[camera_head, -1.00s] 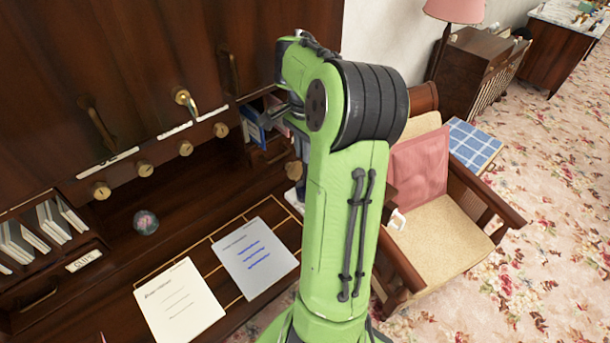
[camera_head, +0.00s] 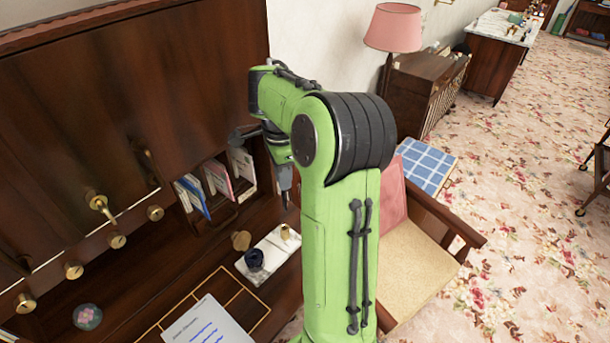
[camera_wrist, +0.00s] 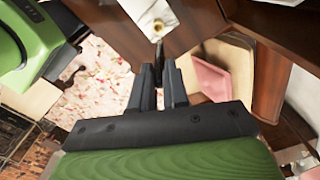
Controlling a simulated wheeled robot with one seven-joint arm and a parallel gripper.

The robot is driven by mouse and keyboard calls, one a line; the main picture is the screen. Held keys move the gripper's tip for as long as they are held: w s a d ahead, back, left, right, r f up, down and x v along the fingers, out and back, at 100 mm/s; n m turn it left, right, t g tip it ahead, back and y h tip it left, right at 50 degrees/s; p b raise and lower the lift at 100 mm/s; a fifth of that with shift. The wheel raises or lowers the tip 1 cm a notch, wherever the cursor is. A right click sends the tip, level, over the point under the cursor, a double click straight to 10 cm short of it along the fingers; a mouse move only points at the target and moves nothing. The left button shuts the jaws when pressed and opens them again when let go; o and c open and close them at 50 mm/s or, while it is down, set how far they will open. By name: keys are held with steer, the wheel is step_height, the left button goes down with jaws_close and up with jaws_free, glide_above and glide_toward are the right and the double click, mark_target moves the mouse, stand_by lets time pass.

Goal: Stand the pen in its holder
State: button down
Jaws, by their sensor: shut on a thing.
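My gripper (camera_head: 284,184) is at the end of the green arm, above the right end of the desk. In the wrist view its two dark fingers (camera_wrist: 159,78) are close together, shut on a thin dark pen (camera_wrist: 159,52), seen nearly end-on. Most of the pen is hidden by the fingers. A white desk stand (camera_head: 275,260) lies on the desk below the gripper. It carries a small brass cup (camera_head: 285,231), which looks like the holder, and a dark round inkwell (camera_head: 254,259). The wrist view shows the cup (camera_wrist: 158,27) just beyond the fingertips. The pen appears apart from the cup.
A brass knob-like object (camera_head: 240,240) stands left of the stand. Pigeonholes with letters (camera_head: 218,180) are behind it. A paper sheet (camera_head: 206,324) and a round paperweight (camera_head: 87,316) lie on the desk. An armchair (camera_head: 415,260) is beside the desk at right.

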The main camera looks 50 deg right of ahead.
steer(key=shift+d+r, duration=0.1)
steer(key=shift+r, duration=0.15)
steer(key=shift+a+f+b, duration=0.25)
steer(key=shift+a+b, duration=0.25)
step_height(320, 180, down, 6)
steer(key=b, duration=0.5)
steer(key=shift+a+r, duration=0.1)
steer(key=shift+r, duration=0.15)
steer(key=shift+b, duration=0.65)
stand_by(0.7)
steer(key=shift+f+b, duration=2.5)
steer(key=shift+f, duration=0.05)
steer(key=c, duration=1.1)
jaws_free()
steer(key=shift+o, duration=0.2)
